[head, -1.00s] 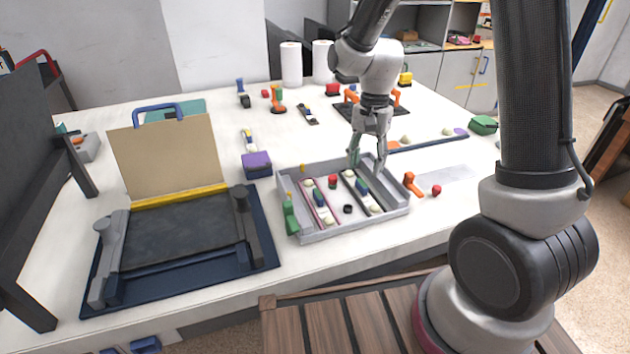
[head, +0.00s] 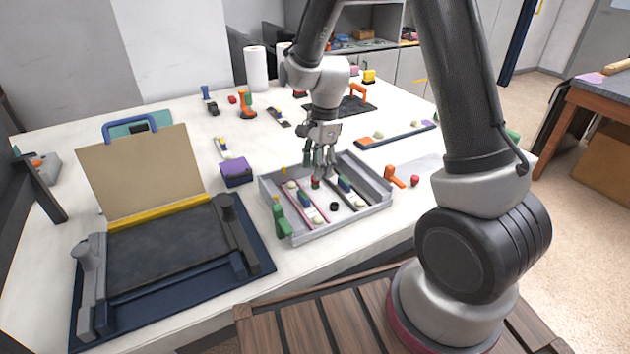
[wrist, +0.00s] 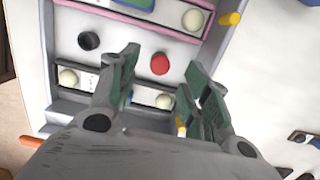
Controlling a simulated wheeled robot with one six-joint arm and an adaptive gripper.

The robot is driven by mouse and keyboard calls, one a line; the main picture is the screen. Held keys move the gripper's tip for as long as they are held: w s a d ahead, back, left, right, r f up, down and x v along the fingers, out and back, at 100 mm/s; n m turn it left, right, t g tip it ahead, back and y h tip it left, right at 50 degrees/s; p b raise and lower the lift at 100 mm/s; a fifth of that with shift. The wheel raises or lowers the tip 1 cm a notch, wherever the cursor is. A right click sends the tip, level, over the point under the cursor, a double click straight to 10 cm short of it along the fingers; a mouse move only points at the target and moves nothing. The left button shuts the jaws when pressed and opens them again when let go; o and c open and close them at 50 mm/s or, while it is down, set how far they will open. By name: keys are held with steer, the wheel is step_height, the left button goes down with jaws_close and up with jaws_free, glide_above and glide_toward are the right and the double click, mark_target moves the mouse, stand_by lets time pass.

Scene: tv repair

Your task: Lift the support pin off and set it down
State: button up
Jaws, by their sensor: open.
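A small round red piece (head: 315,183), the likely support pin, stands on the floor of the grey tray (head: 342,229) between two strips. It also shows in the wrist view as a red disc (wrist: 160,64). My gripper (head: 319,171) is above it, pointing down. In the wrist view my open fingers (wrist: 163,70) lie on either side of the red piece, with nothing between them that I can see held. Whether the fingertips are level with it or above it, I cannot tell.
A black ring (head: 334,206) sits nearby in the tray. A pink-edged strip (head: 308,204) and a dark strip (head: 347,191) flank the red piece. A green clamp (head: 283,222) is at the tray's left wall.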

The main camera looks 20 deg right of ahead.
steer(key=f, duration=0.4)
steer(key=shift+s+a, duration=0.1)
steer(key=shift+a, duration=0.25)
steer(key=c, duration=0.8)
step_height(320, 180, up, 10)
steer(key=shift+r, duration=0.1)
